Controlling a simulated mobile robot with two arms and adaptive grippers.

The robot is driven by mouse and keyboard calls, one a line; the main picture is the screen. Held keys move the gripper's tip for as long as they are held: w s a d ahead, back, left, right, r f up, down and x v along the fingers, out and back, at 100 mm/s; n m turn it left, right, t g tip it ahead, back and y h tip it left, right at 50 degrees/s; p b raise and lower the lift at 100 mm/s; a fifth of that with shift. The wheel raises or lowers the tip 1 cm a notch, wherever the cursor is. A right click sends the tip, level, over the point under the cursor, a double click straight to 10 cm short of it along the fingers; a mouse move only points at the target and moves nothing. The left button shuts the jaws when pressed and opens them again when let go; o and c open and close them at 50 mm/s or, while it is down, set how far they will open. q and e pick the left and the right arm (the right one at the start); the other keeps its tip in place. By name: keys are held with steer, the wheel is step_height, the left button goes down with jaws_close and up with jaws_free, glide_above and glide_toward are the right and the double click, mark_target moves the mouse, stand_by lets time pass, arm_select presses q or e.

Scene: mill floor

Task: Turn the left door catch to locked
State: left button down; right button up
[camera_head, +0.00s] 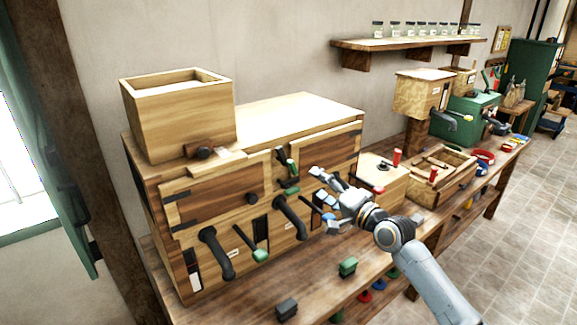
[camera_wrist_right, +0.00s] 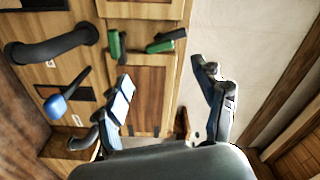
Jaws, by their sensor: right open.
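The wooden cabinet (camera_head: 215,240) has a left door (camera_head: 215,195) and a right door (camera_head: 327,158), both closed. Between them sit two green-handled catches. The upper catch (camera_head: 291,166) stands roughly upright; the lower catch (camera_head: 288,191) lies roughly level. In the right wrist view, turned sideways, the upright catch (camera_wrist_right: 166,41) and the level catch (camera_wrist_right: 114,46) lie beyond the fingertips. I cannot tell which belongs to the left door. My right gripper (camera_head: 329,184) is open and empty, right of the catches and apart from them; its spread fingers (camera_wrist_right: 166,82) show in the wrist view. My left gripper is out of view.
Two dark curved pipes (camera_head: 216,254) (camera_head: 290,217) and a green-knobbed lever (camera_head: 259,255) stick out from the cabinet's lower front. An open wooden hopper (camera_head: 180,118) stands on top. Small blocks lie on the bench (camera_head: 315,283). A box with a red knob (camera_head: 380,182) stands to the right.

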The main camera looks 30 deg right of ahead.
mark_target(295, 169)
steer(key=w, duration=0.3)
steer(key=w+p, duration=0.1)
steer(key=w, duration=0.3)
steer(key=w+p, duration=0.1)
steer(key=w, duration=0.2)
steer(key=shift+w+a, duration=0.15)
steer(key=shift+a, duration=0.2)
steer(key=shift+w+a, duration=0.1)
steer(key=shift+w, duration=0.65)
steer(key=c, duration=1.2)
steer(key=shift+o, duration=0.2)
steer(key=shift+f, duration=0.1)
